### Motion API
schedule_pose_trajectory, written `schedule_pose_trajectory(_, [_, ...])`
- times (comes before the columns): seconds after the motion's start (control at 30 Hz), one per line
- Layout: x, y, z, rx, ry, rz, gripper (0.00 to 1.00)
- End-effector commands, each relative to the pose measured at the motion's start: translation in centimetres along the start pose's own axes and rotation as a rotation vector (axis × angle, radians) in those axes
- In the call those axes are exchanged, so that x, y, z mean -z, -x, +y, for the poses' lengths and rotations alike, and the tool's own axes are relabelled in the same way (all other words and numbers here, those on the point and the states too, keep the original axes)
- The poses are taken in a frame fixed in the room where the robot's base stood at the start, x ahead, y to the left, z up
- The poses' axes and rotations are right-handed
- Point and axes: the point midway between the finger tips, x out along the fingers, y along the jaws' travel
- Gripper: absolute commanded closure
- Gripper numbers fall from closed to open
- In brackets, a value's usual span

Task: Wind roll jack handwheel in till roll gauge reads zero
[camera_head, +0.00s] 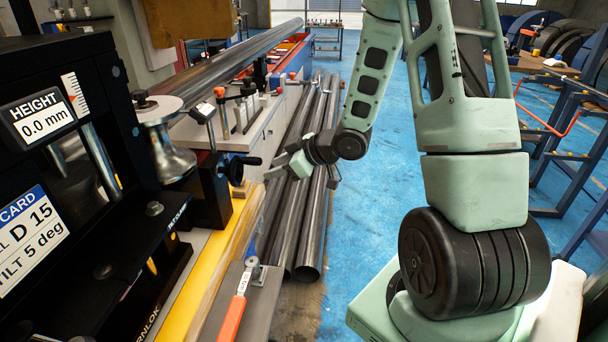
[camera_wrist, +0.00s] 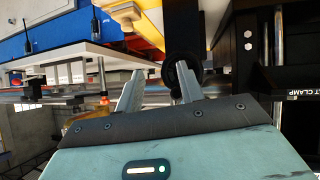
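The black handwheel (camera_head: 236,170) with its crank knob sits on the front of a black roll jack block (camera_head: 208,190), below a grooved metal roll (camera_head: 172,158). A small tilted gauge (camera_head: 204,112) stands above the jack; its reading is too small to make out. A separate display (camera_head: 45,115) on the black frame reads HEIGHT 0.0 mm. My gripper (camera_head: 280,168) is to the right of the handwheel, apart from it. In the wrist view my gripper (camera_wrist: 157,82) is open and empty. A dark round wheel (camera_wrist: 183,75) shows behind its right finger, partly hidden.
Several long steel tubes (camera_head: 310,225) lie on the right of the bench. A yellow rail (camera_head: 205,285) runs along the bench.

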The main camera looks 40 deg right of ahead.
Motion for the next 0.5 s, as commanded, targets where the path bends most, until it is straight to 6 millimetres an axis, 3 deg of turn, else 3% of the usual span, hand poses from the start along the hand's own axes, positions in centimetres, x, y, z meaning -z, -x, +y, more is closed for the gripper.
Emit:
schedule_pose_trajectory(0.03, [-1.3,0.2,0.5,0.025,-0.016,0.076,0.62])
schedule_pose_trajectory(0.3, [-2.3,4.8,0.4,0.164,-0.064,0.492,0.62])
schedule_pose_trajectory(0.5, [-2.1,6.2,0.1,0.195,-0.076,0.59,0.62])
